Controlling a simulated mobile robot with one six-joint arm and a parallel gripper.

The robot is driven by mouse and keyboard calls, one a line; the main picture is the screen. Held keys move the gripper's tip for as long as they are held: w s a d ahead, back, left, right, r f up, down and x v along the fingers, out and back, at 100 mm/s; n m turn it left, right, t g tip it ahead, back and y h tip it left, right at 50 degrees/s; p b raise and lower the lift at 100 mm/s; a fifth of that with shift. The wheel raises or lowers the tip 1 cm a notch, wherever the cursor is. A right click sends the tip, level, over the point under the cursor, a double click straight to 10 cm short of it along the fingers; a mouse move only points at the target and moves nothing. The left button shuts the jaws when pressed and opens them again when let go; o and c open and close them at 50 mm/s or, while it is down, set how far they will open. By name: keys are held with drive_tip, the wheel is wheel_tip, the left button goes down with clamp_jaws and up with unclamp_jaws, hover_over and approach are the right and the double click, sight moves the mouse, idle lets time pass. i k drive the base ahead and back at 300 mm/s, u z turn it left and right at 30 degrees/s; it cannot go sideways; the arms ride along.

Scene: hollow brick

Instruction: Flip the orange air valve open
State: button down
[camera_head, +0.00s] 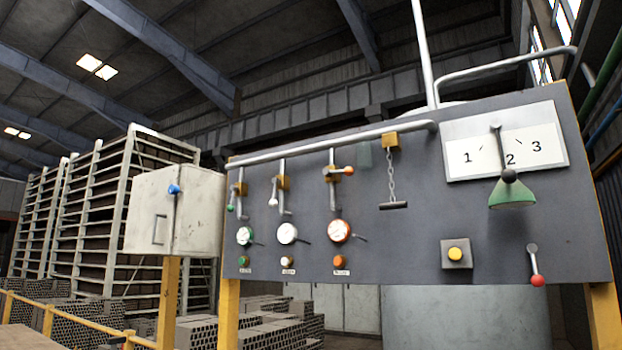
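A dark grey panel (400,250) on yellow posts fills the right half of the head view. The valve with the orange-tipped handle (343,170) sits on a vertical pipe in the panel's upper middle. Its handle points sideways to the right, across the pipe. Below it are an orange-rimmed gauge (339,231) and an orange button (339,261). To its left, the white-tipped valve (273,195) and the green-tipped valve (233,200) have handles hanging down along their pipes. My gripper is not in view.
A chain with a bar (393,204) hangs right of the orange valve. Further right are a 1-2-3 selector (506,150), a yellow button (455,254) and a red-knobbed lever (536,270). A white cabinet (150,215) stands left. Hollow bricks (260,325) are stacked behind.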

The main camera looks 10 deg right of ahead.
sight(349, 171)
drive_tip(key=z, duration=0.15)
drive_tip(key=i, duration=0.9)
drive_tip(key=u, duration=0.05)
